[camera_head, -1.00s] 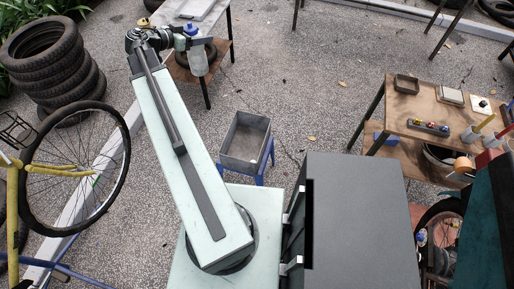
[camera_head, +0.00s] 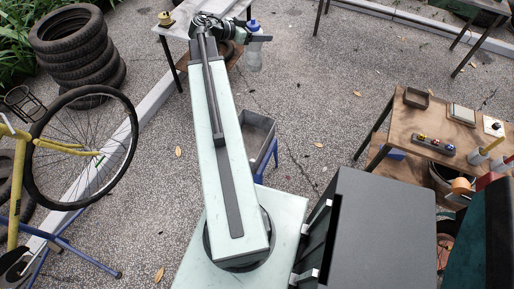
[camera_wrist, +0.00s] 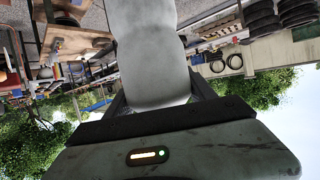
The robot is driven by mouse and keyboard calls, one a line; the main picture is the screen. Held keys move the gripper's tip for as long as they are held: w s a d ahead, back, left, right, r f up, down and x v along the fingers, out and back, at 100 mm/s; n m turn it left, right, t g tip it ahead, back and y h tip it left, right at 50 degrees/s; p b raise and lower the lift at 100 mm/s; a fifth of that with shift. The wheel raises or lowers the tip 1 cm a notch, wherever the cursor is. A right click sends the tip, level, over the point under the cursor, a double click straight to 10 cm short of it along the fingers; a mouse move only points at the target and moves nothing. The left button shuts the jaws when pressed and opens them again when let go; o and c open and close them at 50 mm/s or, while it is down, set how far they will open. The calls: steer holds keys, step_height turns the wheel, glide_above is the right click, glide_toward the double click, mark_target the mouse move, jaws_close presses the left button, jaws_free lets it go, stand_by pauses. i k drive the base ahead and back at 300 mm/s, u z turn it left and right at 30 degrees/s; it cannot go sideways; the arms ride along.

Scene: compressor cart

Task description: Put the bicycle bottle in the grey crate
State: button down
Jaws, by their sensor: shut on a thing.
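The bicycle bottle (camera_head: 253,59) is pale and translucent with a blue top, and hangs upright at the end of my arm in the head view. My gripper (camera_head: 255,38) is shut on it near its upper part. In the wrist view the bottle (camera_wrist: 147,55) fills the upper middle, between the fingers of my gripper (camera_wrist: 158,95). The grey crate (camera_head: 259,134) sits on a blue stand, nearer than the bottle. My arm hides its left part; the part of the inside that shows looks empty.
A wooden table (camera_head: 400,123) with trays and small items stands at right. A stack of tyres (camera_head: 78,50) and a yellow bicycle (camera_head: 20,170) are at left. A small table (camera_head: 180,25) is behind my arm. Open paving lies right of the crate.

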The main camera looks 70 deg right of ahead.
mark_target(255, 139)
steer(key=z, duration=0.4)
steer(key=i, duration=1)
